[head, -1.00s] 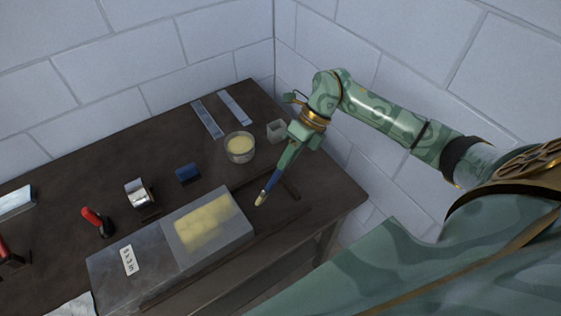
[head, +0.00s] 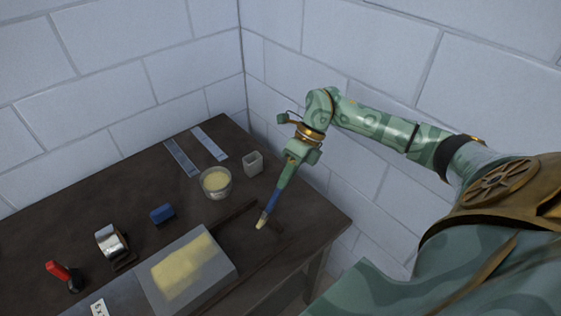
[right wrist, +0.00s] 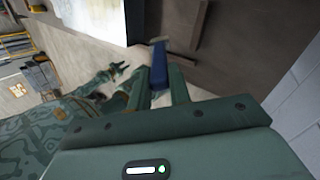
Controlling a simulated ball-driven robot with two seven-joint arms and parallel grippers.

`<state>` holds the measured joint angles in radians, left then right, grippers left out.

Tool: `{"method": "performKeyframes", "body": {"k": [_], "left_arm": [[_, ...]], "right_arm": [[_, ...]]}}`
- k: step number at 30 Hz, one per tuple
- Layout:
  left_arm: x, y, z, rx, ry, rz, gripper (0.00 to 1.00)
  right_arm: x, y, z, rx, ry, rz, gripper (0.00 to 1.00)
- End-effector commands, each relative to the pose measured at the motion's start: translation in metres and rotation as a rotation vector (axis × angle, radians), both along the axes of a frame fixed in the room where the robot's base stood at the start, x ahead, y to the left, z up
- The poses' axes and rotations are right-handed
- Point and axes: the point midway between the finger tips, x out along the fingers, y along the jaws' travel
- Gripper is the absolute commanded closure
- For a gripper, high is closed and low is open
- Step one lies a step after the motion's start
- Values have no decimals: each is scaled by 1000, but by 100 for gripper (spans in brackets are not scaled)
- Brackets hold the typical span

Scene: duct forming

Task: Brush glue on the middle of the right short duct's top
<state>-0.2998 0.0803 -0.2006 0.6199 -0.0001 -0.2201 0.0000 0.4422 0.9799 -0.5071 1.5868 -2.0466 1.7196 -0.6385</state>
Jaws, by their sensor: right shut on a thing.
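The right short duct (head: 222,262) is a grey box at the front of the bench. A broad yellow glue patch (head: 182,267) covers the middle of its top. My right gripper (head: 281,186) is shut on the blue handle of a brush (head: 271,203). The brush tilts down, its pale bristles apart from the duct, to the right of it in the picture. The right wrist view shows the blue handle (right wrist: 159,68) between both fingers. My left gripper (right wrist: 118,70) shows small in that view; its jaws are unclear. It is outside the head view.
A round glue pot (head: 216,183) and a small square cup (head: 253,163) stand behind the brush. A blue block (head: 162,214), a tape roll (head: 111,242), a red-handled tool (head: 62,274) and two flat strips (head: 181,157) lie further left. Dark bars run beside the duct.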

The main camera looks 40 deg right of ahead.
Motion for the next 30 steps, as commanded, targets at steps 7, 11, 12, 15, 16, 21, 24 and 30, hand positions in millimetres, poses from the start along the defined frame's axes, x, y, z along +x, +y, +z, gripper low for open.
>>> {"method": "performKeyframes", "body": {"k": [7, 11, 12, 15, 16, 21, 24, 30], "left_arm": [[-1, 0, -8, 0, 2, 0, 64], [-2, 0, -13, 0, 3, 1, 64], [-2, 0, -15, 0, 4, 1, 64], [-3, 0, -21, 0, 6, 1, 64], [-3, 0, -22, 0, 6, 1, 64], [-3, 0, -26, -1, 8, 1, 64], [-4, 0, -32, 0, 9, 1, 64], [-4, 0, -32, 0, 9, 1, 64]], "right_arm": [[0, -15, -2, 0, 1, 0, 100], [1, -23, -3, -1, 2, -1, 100], [1, -27, -3, -3, 0, -2, 100], [1, -38, -4, -2, 2, -3, 100], [1, -40, -5, -2, 2, -2, 100], [3, -46, -4, 1, 1, -1, 100], [9, -46, -5, 2, -1, -1, 100], [14, -40, -3, 1, 1, 2, 100]]}}
